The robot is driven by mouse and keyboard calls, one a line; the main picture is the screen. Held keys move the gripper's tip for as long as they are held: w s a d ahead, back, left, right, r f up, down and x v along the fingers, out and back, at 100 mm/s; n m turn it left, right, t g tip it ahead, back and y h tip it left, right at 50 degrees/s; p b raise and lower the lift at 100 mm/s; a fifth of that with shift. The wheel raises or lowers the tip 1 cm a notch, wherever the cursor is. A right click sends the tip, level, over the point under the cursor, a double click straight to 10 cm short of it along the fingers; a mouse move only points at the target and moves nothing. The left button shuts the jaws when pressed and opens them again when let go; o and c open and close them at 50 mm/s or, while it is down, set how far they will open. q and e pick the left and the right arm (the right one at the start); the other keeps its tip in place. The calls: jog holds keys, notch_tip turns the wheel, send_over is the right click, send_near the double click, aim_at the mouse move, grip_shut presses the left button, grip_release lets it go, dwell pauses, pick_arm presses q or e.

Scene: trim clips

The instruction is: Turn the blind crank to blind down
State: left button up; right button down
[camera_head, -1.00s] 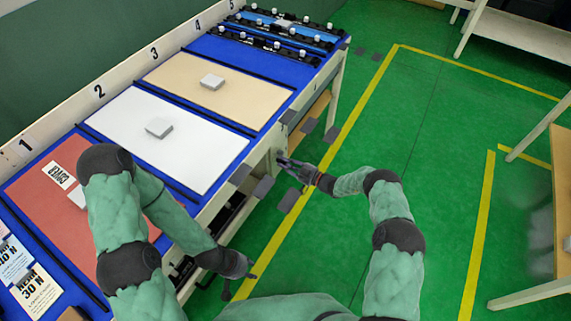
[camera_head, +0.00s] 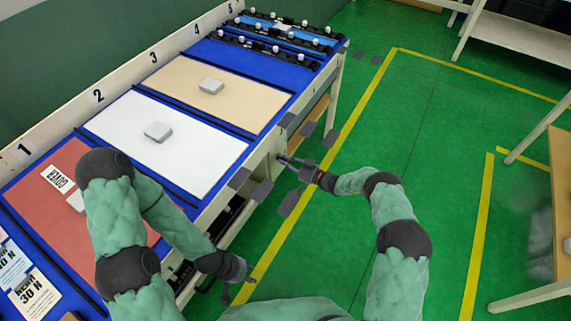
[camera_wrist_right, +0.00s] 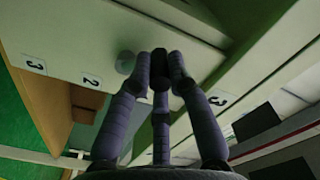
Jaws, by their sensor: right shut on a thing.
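The blind crank shows in the right wrist view as a grey round piece (camera_wrist_right: 125,62) on the pale table side, just left of my right fingertips. My right gripper (camera_wrist_right: 160,66) has its fingers drawn together on a dark part of the crank, mostly hidden between them. In the head view this gripper (camera_head: 284,160) is against the side of the workbench, and the crank is too small there to make out. My left gripper (camera_head: 239,285) is low in the head view, beside the bench's front edge, with fingers spread and nothing between them. No blind is clearly identifiable.
The blue-topped workbench (camera_head: 190,61) carries red, white and tan panels with pale blocks. Several dark grey tabs (camera_head: 290,201) stick out along its front edge near my right gripper. Green floor (camera_head: 420,130) with yellow lines is free on the right; a bench stands at far right.

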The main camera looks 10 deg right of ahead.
jog(key=shift+w+d+r+m, duration=0.1)
jog(key=shift+r+m, duration=0.05)
jog(key=shift+m, duration=0.25)
jog(key=c, duration=1.2)
grip_release()
jog(key=shift+o, duration=0.2)
jog(key=v, duration=1.2)
